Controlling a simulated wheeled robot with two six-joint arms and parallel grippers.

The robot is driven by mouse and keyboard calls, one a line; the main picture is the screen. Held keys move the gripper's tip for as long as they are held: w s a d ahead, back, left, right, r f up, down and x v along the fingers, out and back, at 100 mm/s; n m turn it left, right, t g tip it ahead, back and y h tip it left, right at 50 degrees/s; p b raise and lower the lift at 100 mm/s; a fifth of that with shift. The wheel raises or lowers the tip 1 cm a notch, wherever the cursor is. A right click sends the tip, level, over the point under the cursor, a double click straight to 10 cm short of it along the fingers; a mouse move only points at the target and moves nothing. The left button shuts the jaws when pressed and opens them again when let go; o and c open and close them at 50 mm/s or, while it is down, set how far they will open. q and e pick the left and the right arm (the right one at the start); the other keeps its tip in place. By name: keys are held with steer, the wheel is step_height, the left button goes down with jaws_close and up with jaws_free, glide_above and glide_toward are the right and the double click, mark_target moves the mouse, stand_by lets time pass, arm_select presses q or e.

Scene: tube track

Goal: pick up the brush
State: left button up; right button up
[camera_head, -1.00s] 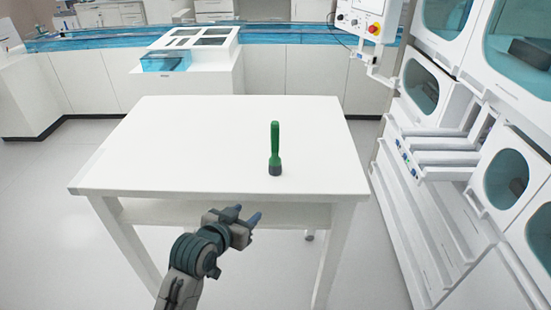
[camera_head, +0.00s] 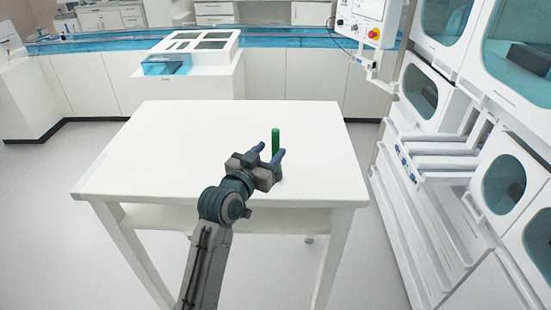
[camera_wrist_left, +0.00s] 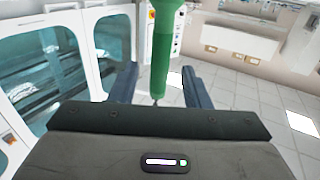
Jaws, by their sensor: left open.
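The brush (camera_head: 275,139) stands upright on the white table (camera_head: 190,140), near its right front part. In the left wrist view the green brush (camera_wrist_left: 162,50) shows between the two dark fingers of my left gripper (camera_wrist_left: 163,82), with a gap on each side. My right gripper is in neither view.
The rest of the tabletop is clear. White cabinets with rounded windows (camera_head: 504,184) stand to the right of the table. A white bench with a blue top edge (camera_head: 290,34) runs along the back.

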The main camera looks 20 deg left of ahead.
mark_target(274, 146)
arm_select(q)
steer(key=w, duration=0.2)
steer(key=w+p, duration=0.1)
steer(key=w, duration=0.1)
steer(key=shift+d+r, duration=0.1)
steer(key=shift+d, duration=0.3)
steer(key=shift+s, duration=0.1)
jaws_close()
steer(key=shift+r, duration=0.1)
